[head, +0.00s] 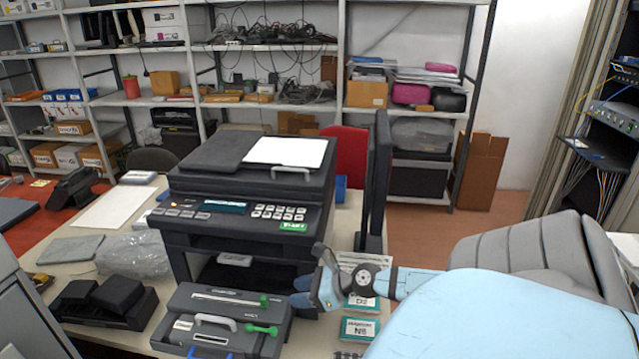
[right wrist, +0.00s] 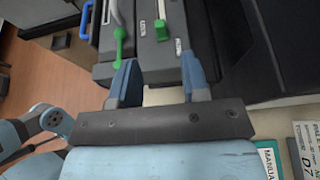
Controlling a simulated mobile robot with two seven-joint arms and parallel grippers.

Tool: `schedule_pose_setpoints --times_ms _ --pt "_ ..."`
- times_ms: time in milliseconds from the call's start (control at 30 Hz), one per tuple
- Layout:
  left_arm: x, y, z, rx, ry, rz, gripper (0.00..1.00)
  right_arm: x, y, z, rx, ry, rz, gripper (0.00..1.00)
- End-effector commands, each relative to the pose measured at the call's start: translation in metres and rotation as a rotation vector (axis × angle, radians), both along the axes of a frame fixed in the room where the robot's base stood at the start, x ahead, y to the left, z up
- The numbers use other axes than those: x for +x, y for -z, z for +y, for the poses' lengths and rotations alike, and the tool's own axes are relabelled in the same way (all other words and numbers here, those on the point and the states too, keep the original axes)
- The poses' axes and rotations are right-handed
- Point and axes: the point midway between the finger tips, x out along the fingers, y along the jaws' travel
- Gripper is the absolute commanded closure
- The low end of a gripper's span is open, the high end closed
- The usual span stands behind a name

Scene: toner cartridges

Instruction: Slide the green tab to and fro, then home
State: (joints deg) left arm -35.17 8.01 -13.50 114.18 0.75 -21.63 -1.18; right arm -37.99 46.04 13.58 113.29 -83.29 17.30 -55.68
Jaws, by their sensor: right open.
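The dark grey toner cartridge unit (head: 185,312) lies on the table in front of the printer. A small green tab (head: 264,300) sits at the right end of its pale slot, and a green lever (head: 260,330) lies nearer the front. In the right wrist view, the green tab (right wrist: 162,30) is ahead of the gap between the fingers, and the green lever (right wrist: 119,45) is beyond the left finger. My right gripper (head: 301,291) is open and empty, just right of the unit, with its fingers pointing towards it and apart from the tab. My left gripper is out of view.
The black printer (head: 240,200) stands close behind the unit. Green-labelled boxes (head: 360,328) lie under and beside my right arm. A black device (head: 105,300) and a clear plastic bag (head: 135,255) are to the left. A dark upright panel (head: 378,180) rises behind my right gripper.

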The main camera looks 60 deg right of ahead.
Motion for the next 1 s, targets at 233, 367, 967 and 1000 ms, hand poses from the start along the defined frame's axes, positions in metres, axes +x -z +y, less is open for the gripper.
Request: schedule_pose_setpoints --times_ms 233,367,967,1000 --pt "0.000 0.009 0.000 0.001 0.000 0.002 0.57 -0.032 -0.011 -0.012 0.002 0.002 0.002 0.57" --pt "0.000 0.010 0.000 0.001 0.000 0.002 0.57 -0.039 -0.016 -0.016 0.000 0.002 0.000 0.57" --pt "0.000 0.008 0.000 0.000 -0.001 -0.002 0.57 -0.042 -0.018 -0.018 0.000 0.001 0.000 0.57" --pt "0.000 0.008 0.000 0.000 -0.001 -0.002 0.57 -0.042 -0.018 -0.018 0.000 0.001 0.000 0.57"
